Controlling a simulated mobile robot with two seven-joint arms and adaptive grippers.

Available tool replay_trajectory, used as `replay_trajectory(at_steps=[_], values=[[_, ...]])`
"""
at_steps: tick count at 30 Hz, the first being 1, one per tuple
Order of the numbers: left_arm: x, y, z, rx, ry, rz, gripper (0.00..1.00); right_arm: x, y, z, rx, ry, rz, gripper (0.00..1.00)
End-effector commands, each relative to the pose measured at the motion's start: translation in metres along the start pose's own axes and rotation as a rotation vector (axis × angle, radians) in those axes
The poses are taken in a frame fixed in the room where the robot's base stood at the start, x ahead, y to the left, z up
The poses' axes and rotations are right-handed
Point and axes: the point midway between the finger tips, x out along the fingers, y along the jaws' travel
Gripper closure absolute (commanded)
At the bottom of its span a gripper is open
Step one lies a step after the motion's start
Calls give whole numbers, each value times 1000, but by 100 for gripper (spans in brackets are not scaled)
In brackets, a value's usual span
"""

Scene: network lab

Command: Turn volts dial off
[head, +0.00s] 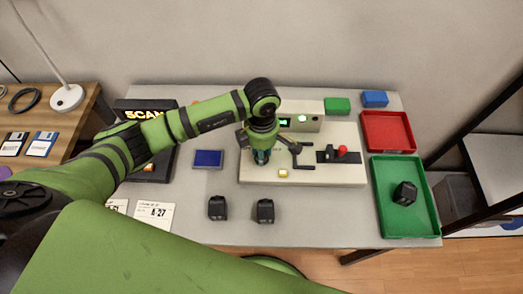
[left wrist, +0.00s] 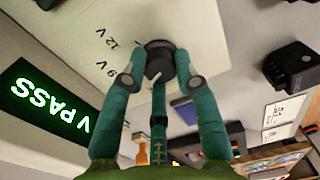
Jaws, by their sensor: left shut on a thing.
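The volts dial (left wrist: 158,62) is a small dark round knob on the pale face of a tester (head: 335,172). Labels "9 V" and "12 V" are printed beside it in the left wrist view. A light line shows at the knob's lower edge; I cannot tell for sure which label it points at. My left gripper (left wrist: 160,72) is shut on the dial, one green finger on each side. In the head view the left gripper (head: 262,156) reaches down onto the tester's left part and hides the dial. My right gripper is not in view.
A lit green "V PASS" screen (left wrist: 48,108) is next to the dial. A dark lever (head: 298,150) and a red knob (head: 342,149) stand right of my gripper. Black adapters (head: 217,207) sit in front; red (head: 386,116) and green (head: 430,225) trays are at right.

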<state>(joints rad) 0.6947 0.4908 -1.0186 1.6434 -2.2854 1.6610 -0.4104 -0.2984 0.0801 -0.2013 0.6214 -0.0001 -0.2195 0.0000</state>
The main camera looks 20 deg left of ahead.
Motion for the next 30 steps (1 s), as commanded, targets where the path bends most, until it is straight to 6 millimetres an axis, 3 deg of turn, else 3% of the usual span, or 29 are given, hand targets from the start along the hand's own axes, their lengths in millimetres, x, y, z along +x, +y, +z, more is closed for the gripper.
replay_trajectory(at_steps=[30], values=[[0, 0, 1, -665, -26, -2, 100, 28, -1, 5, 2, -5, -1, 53]])
